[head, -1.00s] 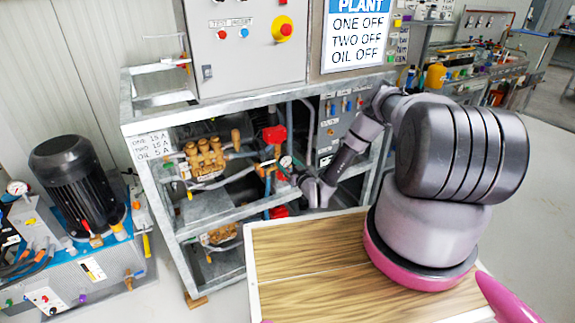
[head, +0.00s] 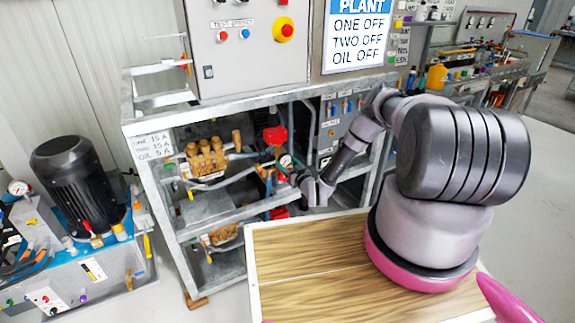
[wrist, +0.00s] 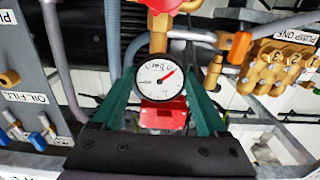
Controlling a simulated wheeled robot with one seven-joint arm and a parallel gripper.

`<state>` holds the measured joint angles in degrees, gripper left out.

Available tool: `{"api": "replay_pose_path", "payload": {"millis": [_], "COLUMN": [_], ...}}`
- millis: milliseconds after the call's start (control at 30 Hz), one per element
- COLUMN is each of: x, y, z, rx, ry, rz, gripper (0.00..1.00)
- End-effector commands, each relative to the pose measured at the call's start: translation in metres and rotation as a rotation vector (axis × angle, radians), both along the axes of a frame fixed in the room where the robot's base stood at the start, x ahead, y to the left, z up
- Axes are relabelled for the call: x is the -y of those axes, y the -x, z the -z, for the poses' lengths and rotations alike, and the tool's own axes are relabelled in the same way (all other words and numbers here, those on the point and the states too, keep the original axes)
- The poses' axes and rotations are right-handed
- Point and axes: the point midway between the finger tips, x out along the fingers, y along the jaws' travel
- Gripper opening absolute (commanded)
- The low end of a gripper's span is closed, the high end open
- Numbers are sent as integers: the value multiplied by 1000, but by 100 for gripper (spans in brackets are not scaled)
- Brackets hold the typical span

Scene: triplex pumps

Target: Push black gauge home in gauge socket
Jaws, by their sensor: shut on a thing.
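The black gauge (wrist: 158,78) has a black rim, a white dial and a red pointer. It sits between the green fingers of my gripper (wrist: 162,90) in the wrist view, and the fingers are shut on it. A brass fitting (wrist: 158,36), which looks like the gauge socket, meets the gauge's edge in that view. I cannot tell how deep the gauge's stem sits, as the joint is hidden. In the head view the gauge (head: 286,161) is small, inside the frame's upper bay, with my gripper (head: 293,171) at it.
A red valve handle (head: 275,136) is just above the gauge. Brass pump heads (head: 205,155) stand to its left, and a grey valve panel (head: 340,120) to its right. Steel frame rails (head: 255,108) surround the bay. A wooden-topped table (head: 310,275) is in front.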

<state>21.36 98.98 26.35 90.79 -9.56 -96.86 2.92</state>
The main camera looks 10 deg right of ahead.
Motion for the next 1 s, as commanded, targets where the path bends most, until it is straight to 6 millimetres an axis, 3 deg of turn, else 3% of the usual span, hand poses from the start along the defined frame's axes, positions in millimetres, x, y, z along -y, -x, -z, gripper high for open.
{"api": "replay_pose_path", "payload": {"millis": [800,833,867,900,1000], "x": [-4,-4,-4,-4,-4], "y": [-12,-12,-12,-12,-12], "z": [-1,0,0,0,0], "rx": [1,1,1,1,1], "ry": [0,0,0,0,0], "rz": [0,0,0,0,0], "gripper": [0,84,95,100,100]}}
